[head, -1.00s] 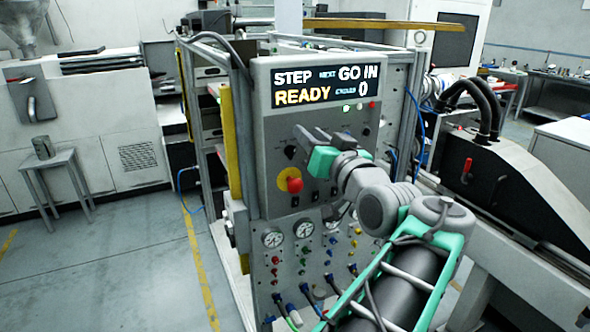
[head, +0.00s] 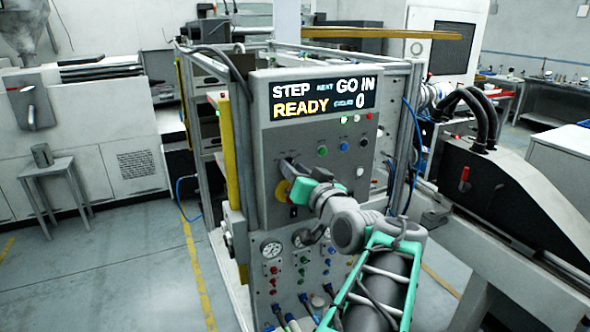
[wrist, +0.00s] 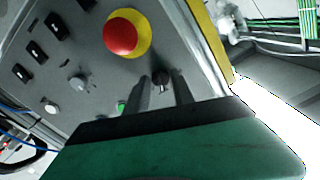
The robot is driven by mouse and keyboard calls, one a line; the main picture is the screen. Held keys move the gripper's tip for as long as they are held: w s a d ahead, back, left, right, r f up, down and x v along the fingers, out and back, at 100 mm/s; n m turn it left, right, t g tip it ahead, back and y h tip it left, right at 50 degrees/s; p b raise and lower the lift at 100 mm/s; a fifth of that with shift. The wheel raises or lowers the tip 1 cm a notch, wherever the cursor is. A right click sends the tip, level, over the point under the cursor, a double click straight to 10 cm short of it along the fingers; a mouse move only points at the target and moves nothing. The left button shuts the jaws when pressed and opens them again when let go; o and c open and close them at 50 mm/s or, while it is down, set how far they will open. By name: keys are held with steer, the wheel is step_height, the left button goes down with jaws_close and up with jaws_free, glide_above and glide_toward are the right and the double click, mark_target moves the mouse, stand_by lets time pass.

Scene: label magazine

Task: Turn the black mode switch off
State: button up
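The black mode switch (wrist: 161,77) is a small dark knob on the grey control panel (head: 267,140). In the wrist view it shows between the tips of my two fingers, near their ends. My gripper (wrist: 163,88) is open, with a finger on either side of the switch and visible gaps; I cannot tell whether either finger touches it. In the head view my gripper (head: 291,164) is at the left part of the panel and hides the switch.
The red emergency stop (wrist: 121,35) on its yellow ring is close to my fingers. A display (head: 322,100) above reads READY.

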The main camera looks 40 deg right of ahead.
jaws_close()
steer(key=shift+f+b, duration=0.15)
steer(key=shift+b, duration=0.3)
